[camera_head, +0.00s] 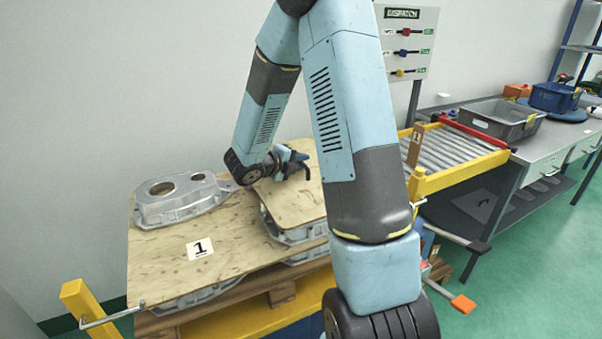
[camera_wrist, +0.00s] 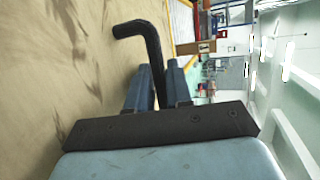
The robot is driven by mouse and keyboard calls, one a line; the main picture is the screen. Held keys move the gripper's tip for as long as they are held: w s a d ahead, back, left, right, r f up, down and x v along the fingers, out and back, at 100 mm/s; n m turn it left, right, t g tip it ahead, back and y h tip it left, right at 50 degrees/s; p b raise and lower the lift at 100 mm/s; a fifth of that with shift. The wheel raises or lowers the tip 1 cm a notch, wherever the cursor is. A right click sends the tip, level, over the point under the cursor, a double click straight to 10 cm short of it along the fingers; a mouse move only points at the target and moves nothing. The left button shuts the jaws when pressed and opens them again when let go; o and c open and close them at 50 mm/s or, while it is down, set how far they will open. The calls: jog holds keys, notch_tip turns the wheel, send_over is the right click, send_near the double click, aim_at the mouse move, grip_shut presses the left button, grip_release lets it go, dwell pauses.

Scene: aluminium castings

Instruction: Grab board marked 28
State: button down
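My gripper (camera_head: 289,163) is low over the upper plywood board (camera_head: 283,200), which lies on castings at the right of the stack. In the wrist view its two blue fingers (camera_wrist: 159,80) stand close on either side of a bent black bar (camera_wrist: 152,45) and look shut on it. The bar's end bends toward the plywood surface (camera_wrist: 50,60); I cannot tell whether it touches or is fixed there. No 28 is readable; the upper board's marking is not visible. The lower board (camera_head: 165,262) carries a label 1 (camera_head: 200,249).
A metal casting (camera_head: 180,200) sits on the lower board at left. Yellow posts (camera_head: 85,305) flank the stack. A roller conveyor (camera_head: 455,155) with yellow rails is at right, beside a bench with a grey crate (camera_head: 503,120) and a blue bin (camera_head: 553,97). A dispatch panel (camera_head: 405,42) stands behind.

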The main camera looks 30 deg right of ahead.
jog(key=shift+a, duration=0.1)
dwell(0.6)
jog(key=shift+r, duration=0.4)
notch_tip(320, 180, up, 2)
jog(key=shift+r, duration=0.1)
jog(key=s+r, duration=0.1)
jog(key=r, duration=0.1)
jog(key=s+r, duration=0.4)
jog(key=shift+s+a+r, duration=0.15)
jog(key=shift+a+r, duration=0.05)
jog(key=shift+a, duration=0.05)
jog(key=s+r, duration=0.3)
jog(key=s, duration=0.5)
jog(key=shift+s+a+r, duration=0.25)
jog(key=shift+s+a, duration=0.1)
jog(key=shift+a, duration=0.1)
